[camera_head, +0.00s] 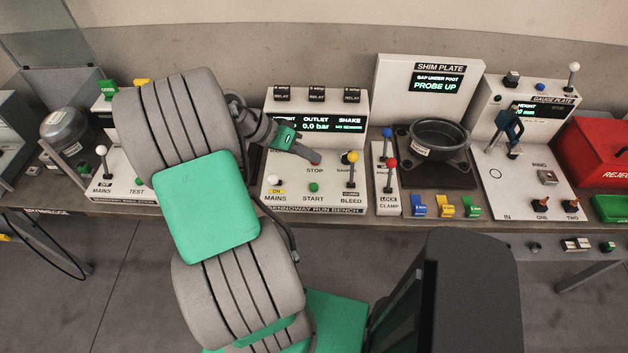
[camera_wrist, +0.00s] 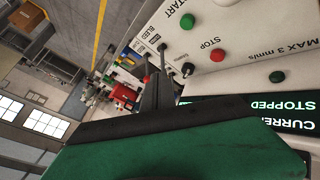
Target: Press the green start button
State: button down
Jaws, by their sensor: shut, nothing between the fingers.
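The green start button (camera_head: 314,188) sits low on the white panel (camera_head: 335,190) of the run bench, above the START label. In the wrist view, a green button (camera_wrist: 187,21) shows beside the START label near the top. My gripper (camera_head: 306,152) is shut and empty, reaching over the panel near the STOP label, above and apart from the start button in the head view. In the wrist view, the dark fingers (camera_wrist: 162,52) point up, left of the green button. A red stop button (camera_wrist: 217,55) sits between that button and the display.
A yellow-knobbed bleed lever (camera_head: 352,158) stands right of the start button, and a mains switch (camera_head: 275,182) stands to its left. The red-knobbed clamp lever (camera_head: 390,163) is further right. The display (camera_head: 318,126) rises behind the buttons.

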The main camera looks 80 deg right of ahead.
aim_at(310, 187)
jog(key=shift+f, duration=0.1)
notch_tip(310, 187, down, 9)
jog(key=b, duration=0.7)
jog(key=shift+w+r, duration=0.1)
jog(key=shift+r, duration=0.1)
dwell(1.7)
jog(key=shift+f+b, duration=0.35)
jog(key=shift+f, duration=0.1)
